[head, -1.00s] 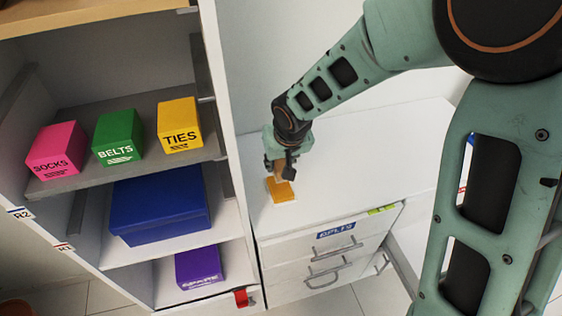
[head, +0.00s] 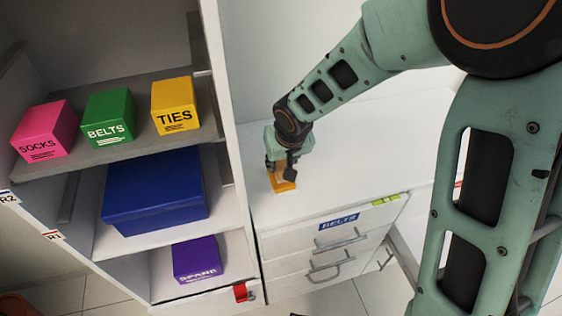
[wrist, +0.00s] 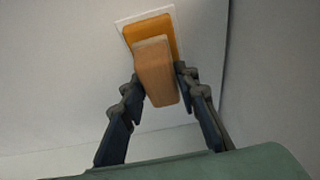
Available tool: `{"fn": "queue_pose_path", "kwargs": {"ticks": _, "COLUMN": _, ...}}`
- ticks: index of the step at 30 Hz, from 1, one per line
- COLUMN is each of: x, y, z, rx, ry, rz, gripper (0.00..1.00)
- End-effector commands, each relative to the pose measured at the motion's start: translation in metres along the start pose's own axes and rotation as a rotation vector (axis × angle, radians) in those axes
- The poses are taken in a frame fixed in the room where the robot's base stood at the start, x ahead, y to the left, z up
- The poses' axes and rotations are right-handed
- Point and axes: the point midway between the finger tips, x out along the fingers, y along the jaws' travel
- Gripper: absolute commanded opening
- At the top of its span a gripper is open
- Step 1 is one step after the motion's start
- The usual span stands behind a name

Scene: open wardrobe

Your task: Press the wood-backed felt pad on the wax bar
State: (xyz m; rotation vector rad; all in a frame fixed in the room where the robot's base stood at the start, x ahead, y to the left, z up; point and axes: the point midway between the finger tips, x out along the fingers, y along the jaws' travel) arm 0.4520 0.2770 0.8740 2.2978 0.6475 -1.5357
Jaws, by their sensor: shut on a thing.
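The wood-backed pad is a light brown block (wrist: 157,78) between my fingers in the wrist view. My gripper (head: 282,170) is shut on it, pointing down over the cabinet top; its fingers also show in the wrist view (wrist: 158,73). The felt face is hidden. The wax bar is an orange slab (wrist: 151,30) on a thin white sheet (wrist: 120,22), directly beyond the block. In the head view the wax bar (head: 284,187) lies under my gripper, partly covered. I cannot tell whether the pad touches it.
Left are wardrobe shelves with pink (head: 45,130), green (head: 109,118) and yellow (head: 175,104) boxes, a blue box (head: 155,190) and a purple box (head: 196,259). An upright panel (head: 222,100) stands between.

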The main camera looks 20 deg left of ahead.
Motion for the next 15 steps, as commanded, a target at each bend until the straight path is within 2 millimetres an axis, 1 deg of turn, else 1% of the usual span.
{"fn": "queue_pose_path", "kwargs": {"ticks": 15, "x": 0.0037, "y": 0.0000, "z": 0.0013, "rx": -0.001, "ry": 0.001, "rz": 0.000, "gripper": 0.09}}
